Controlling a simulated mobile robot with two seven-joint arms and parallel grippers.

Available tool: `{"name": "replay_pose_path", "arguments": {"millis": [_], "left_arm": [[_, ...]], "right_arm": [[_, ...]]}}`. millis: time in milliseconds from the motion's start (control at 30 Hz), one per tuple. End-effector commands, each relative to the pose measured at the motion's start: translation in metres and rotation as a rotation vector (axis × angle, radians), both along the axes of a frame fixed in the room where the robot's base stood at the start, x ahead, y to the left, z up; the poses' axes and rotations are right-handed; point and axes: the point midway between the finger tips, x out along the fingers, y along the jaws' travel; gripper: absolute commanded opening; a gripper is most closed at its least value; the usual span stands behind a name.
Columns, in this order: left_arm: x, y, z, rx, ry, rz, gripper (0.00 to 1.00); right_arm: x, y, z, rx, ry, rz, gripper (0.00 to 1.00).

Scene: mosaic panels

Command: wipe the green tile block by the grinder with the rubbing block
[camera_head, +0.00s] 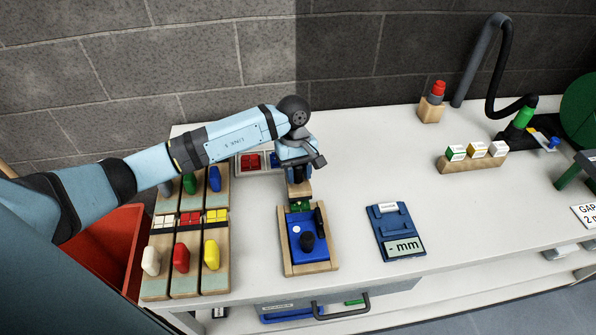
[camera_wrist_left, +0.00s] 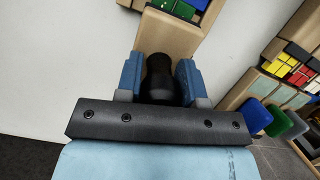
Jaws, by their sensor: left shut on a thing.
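My left gripper (camera_head: 299,180) is shut on a black knob (camera_wrist_left: 160,75), which stands between its blue fingers in the left wrist view. The knob appears to belong to a wooden block with green tiles at its end, the green tile block (camera_wrist_left: 187,8). Its green tiles (camera_head: 301,206) show below the gripper, at the far end of a wooden tray (camera_head: 285,246) with a blue bed. I cannot tell whether the block touches the tray. A dark rounded knob (camera_head: 307,241) stands on the blue bed; I cannot tell whether it is the rubbing block. My right gripper is out of view.
Wooden racks (camera_head: 183,284) with coloured tiles and pegs stand left of the tray. A blue gauge (camera_head: 395,230) lies to its right. A wooden rail with small boxes (camera_head: 470,163) and a green wheel (camera_head: 581,112) are at the right.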

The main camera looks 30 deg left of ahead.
Motion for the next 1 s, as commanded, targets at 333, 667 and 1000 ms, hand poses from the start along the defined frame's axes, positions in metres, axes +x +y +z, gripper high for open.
{"name": "replay_pose_path", "arguments": {"millis": [333, 667, 1000], "left_arm": [[0.000, -0.001, -0.007, -0.001, -0.001, 0.000, 0.16], [-0.001, -0.001, -0.013, -0.001, -0.001, 0.000, 0.16], [-0.002, -0.002, -0.019, -0.001, -0.001, -0.001, 0.16]], "right_arm": [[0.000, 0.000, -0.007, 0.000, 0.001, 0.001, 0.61], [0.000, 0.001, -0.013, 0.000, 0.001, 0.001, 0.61], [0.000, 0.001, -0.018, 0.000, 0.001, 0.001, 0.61]]}}
